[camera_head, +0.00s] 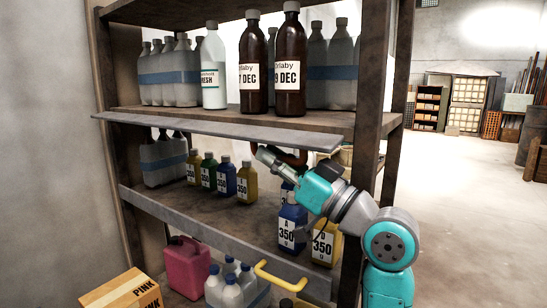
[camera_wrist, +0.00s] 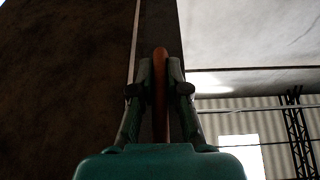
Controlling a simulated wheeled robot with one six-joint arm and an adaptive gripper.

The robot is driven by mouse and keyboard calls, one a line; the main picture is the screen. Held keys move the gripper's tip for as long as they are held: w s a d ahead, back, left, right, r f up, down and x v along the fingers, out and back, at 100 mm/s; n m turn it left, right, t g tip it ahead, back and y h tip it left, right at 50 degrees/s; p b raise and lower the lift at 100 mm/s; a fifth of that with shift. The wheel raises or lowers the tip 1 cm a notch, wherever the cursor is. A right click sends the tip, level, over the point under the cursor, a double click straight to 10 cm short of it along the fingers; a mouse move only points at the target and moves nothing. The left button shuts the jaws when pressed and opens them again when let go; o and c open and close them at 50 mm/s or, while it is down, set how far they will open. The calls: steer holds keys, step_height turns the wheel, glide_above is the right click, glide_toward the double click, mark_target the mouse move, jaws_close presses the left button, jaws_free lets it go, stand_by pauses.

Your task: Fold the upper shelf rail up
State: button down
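The upper shelf rail (camera_head: 215,129) is a long grey plate along the front edge of the upper shelf (camera_head: 180,113). It juts outward, nearly flat, rather than standing upright. Its red-orange handle (camera_head: 296,158) shows below the rail's right end, partly hidden by my gripper. My gripper (camera_head: 268,156) reaches in from the lower right. In the wrist view the handle (camera_wrist: 160,85) runs between my two fingers, which sit close against it on both sides and look closed on it.
Brown bottles (camera_head: 272,65), a white bottle (camera_head: 213,70) and clear jugs stand on the upper shelf. The lower shelf rail (camera_head: 205,230) has a yellow handle (camera_head: 280,275). Blue and yellow jugs stand near my arm. A rack post (camera_head: 370,95) is close behind it. Open floor lies right.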

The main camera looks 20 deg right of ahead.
mark_target(265, 137)
stand_by(0.3)
